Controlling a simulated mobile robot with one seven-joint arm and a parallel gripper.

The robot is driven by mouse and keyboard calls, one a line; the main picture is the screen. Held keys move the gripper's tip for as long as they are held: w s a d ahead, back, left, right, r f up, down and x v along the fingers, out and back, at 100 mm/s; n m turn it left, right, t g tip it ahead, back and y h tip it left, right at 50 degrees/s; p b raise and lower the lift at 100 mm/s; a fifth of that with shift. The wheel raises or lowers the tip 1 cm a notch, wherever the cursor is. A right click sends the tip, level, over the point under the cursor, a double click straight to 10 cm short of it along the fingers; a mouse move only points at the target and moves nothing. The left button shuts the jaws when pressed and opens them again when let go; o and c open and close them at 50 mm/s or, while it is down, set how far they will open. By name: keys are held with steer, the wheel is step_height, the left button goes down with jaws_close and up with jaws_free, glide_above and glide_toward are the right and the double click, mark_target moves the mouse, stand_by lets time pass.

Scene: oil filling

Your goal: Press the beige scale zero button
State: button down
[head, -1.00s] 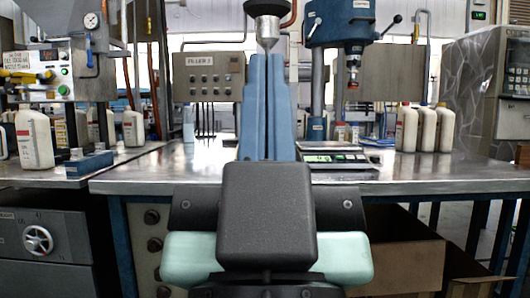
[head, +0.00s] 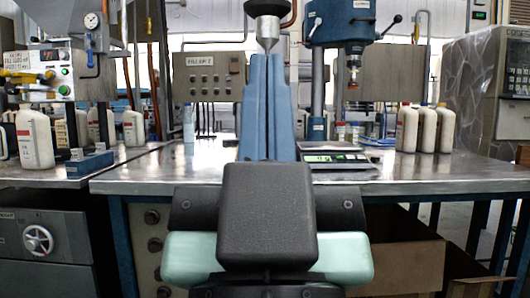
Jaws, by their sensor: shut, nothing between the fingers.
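The scale (head: 340,166) lies on the metal bench, right of the blue upright piece. Its small green-lit display (head: 318,158) faces me, with digits too small to read surely. Its separate buttons, including a beige zero button, are too small to make out. My gripper cannot be made out in this view. The dark block with mint-green sides at the bottom centre is part of my own body.
A blue press (head: 340,25) stands behind the scale. White bottles (head: 428,129) stand to its right. A funnel (head: 267,25) is above the blue upright piece (head: 267,110). A button panel (head: 208,77) stands behind. The bench front (head: 420,180) is clear. Cardboard boxes (head: 410,255) are below.

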stand_by(0.5)
step_height(320, 180, up, 12)
steer(key=p, duration=1.2)
